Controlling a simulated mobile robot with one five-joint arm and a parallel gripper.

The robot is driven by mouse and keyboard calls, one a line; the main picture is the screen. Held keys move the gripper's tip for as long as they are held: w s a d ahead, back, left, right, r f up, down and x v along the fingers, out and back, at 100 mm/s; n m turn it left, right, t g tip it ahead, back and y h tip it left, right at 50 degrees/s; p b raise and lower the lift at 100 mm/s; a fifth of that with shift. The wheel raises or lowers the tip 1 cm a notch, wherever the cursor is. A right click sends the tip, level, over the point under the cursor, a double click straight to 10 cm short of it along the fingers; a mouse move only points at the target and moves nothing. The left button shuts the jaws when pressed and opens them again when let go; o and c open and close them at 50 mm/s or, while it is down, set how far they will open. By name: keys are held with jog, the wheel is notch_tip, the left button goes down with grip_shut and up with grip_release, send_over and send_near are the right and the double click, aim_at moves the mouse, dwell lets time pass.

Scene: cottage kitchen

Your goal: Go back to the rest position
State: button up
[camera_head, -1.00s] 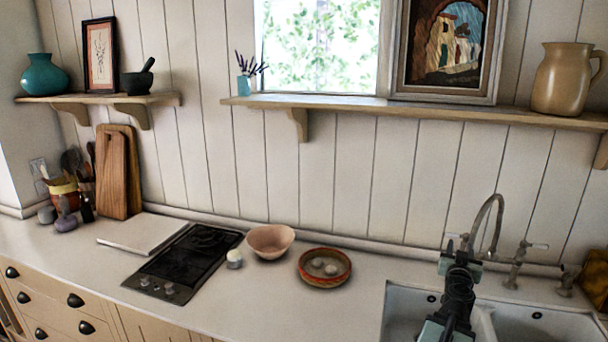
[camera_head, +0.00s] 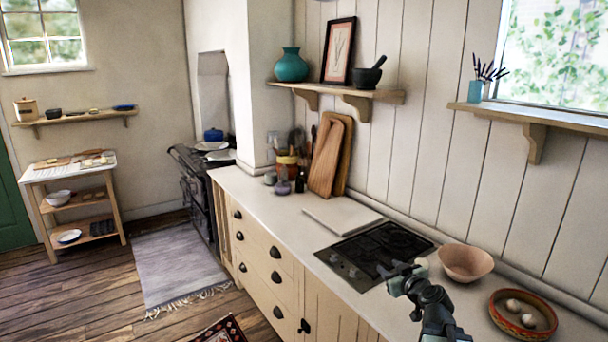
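My arm rises from the bottom right, and my gripper (camera_head: 402,276) shows at its upper end, in front of the counter and hob. Its fingers are too small and dark to tell whether they are open or shut, and I see nothing clearly held. A pink bowl (camera_head: 466,263) stands on the counter right of the gripper. A patterned red and green dish (camera_head: 523,322) with pale, egg-like things in it stands further right. Something small and pale beside the gripper is partly hidden.
The counter (camera_head: 245,185) holds a black hob (camera_head: 375,255), a white board (camera_head: 342,215), wooden boards (camera_head: 326,158) and a utensil pot (camera_head: 287,165). Shelves (camera_head: 384,95) jut from the wall above. Wooden floor, a grey rug (camera_head: 178,262) and a small trolley (camera_head: 72,200) are at left.

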jog(key=s+a+f+n+g+y, duration=0.1)
jog(key=s+a+f+g, duration=0.2)
jog(key=a, duration=0.5)
jog(key=s+a+f+n+g+y, duration=0.15)
jog(key=a+f, duration=0.25)
jog(key=a, duration=0.4)
jog(key=s+a+f+n+g+y, duration=0.1)
jog(key=s+a+f+g, duration=0.2)
jog(key=a, duration=0.5)
jog(key=s+d+f+m+g+h, duration=0.2)
jog(key=s+d+f+m+g, duration=0.1)
jog(key=s, duration=0.3)
jog(key=s+d+f+m+g+h, duration=0.3)
jog(key=s+d+m+g, duration=0.1)
jog(key=s, duration=0.2)
jog(key=shift+d+f, duration=0.3)
jog(key=shift+d, duration=0.1)
jog(key=shift+w, duration=0.1)
